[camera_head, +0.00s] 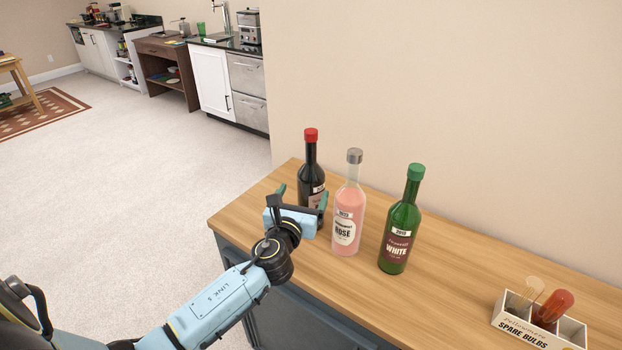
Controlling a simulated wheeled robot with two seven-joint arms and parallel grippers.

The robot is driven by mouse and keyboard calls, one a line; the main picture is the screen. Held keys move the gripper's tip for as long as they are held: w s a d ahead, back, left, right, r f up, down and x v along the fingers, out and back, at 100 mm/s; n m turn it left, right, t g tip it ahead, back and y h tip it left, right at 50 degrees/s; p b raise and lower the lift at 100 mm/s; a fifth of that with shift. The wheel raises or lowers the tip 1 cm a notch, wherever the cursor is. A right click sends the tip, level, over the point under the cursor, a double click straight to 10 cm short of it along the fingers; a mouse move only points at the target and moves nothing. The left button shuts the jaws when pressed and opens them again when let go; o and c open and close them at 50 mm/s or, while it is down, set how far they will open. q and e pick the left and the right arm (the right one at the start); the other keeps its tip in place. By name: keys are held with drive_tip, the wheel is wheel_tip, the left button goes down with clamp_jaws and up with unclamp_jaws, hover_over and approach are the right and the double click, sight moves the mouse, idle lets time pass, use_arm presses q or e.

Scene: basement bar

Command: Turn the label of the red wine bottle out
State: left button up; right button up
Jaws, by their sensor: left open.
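The red wine bottle (311,158) is dark with a red cap and stands upright at the left end of the wooden cabinet top. Part of its pale label shows low on its right side; the rest is turned away or hidden. My left gripper (302,197) is open at the lower part of this bottle, with one finger on its left and one on its right. I cannot tell whether the fingers touch it. The gripper hides the bottle's base. My right gripper is not in view.
A pink rosé bottle (347,206) stands close to the right of my left gripper, and a green white-wine bottle (402,222) farther right; both labels face front. A spare-bulbs box (513,328) sits at the front right of the cabinet top (450,250). A wall runs behind.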

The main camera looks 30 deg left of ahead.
sight(311, 176)
use_arm(q)
drive_tip(key=shift+b+x, duration=0.75)
drive_tip(key=shift+x, duration=3.35)
drive_tip(key=shift+c, duration=0.3)
drive_tip(key=c, duration=0.8)
drive_tip(key=shift+m+h, duration=0.7)
drive_tip(key=shift+h, duration=0.2)
drive_tip(key=shift+a+m+t+h, duration=0.1)
drive_tip(key=shift+m+t+h, duration=0.2)
drive_tip(key=shift+m+h, duration=0.5)
drive_tip(key=m+h, duration=0.1)
drive_tip(key=h, duration=0.1)
drive_tip(key=shift+f+h+b, duration=0.15)
drive_tip(key=shift+h+b, duration=0.25)
drive_tip(key=shift+m+h+b, duration=1.15)
drive_tip(key=shift+m+h, duration=0.05)
drive_tip(key=shift+h, duration=0.7)
